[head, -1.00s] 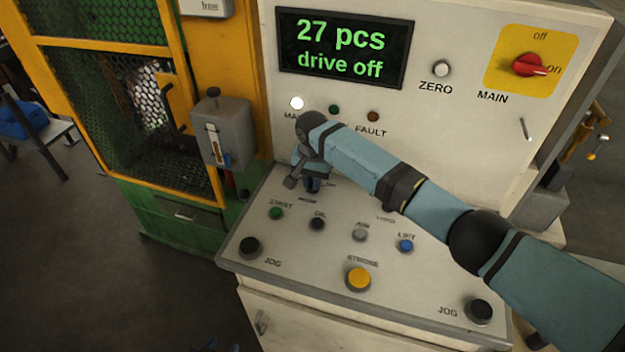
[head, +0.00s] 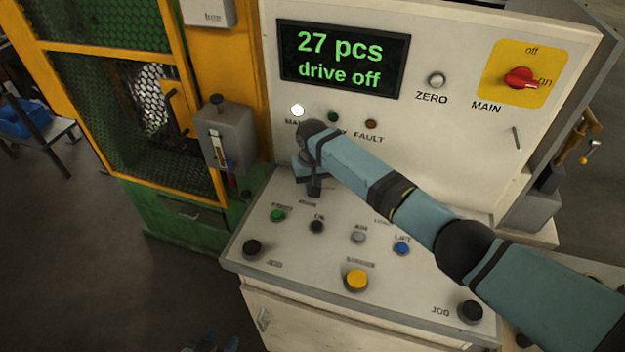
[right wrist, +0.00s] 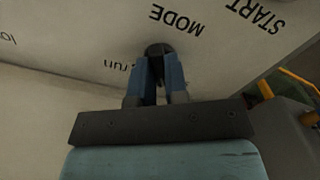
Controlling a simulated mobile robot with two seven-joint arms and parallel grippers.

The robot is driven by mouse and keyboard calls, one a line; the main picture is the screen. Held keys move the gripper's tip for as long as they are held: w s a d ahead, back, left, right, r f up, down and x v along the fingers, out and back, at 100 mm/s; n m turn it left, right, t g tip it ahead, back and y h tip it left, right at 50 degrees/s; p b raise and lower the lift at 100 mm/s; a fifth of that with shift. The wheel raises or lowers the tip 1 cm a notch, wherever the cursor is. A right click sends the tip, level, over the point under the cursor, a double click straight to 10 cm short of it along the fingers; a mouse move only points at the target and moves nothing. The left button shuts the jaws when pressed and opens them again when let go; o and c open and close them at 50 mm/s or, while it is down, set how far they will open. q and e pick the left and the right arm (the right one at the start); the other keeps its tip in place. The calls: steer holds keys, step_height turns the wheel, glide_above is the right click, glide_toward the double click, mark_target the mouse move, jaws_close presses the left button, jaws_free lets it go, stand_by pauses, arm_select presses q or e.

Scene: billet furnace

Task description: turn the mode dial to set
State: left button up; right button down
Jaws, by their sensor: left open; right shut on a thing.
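The mode dial (right wrist: 160,49) is a small dark round knob on the pale panel, beside the printed words MODE and run in the right wrist view. My right gripper (right wrist: 158,70) is shut on it, with a blue finger on each side. The dial's pointer cannot be made out. In the head view my right gripper (head: 313,187) points down at the back of the sloping console, and the dial is hidden behind it. My left gripper (head: 222,344) shows only in part at the bottom edge, open and away from the console.
The console (head: 300,262) carries several push buttons, among them a yellow one (head: 356,281) and a blue one (head: 401,249). The display (head: 343,60) reads 27 pcs, drive off. The red MAIN switch (head: 521,78) points to on. A yellow-framed guard (head: 187,100) stands at left.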

steer(key=shift+n+p, duration=0.3)
steer(key=shift+n, duration=0.9)
steer(key=c, duration=1.1)
jaws_free()
steer(key=shift+c, duration=0.2)
steer(key=shift+r, duration=0.1)
step_height(320, 180, up, 14)
steer(key=b, duration=0.1)
steer(key=shift+s+f, duration=0.1)
steer(key=shift+f, duration=0.2)
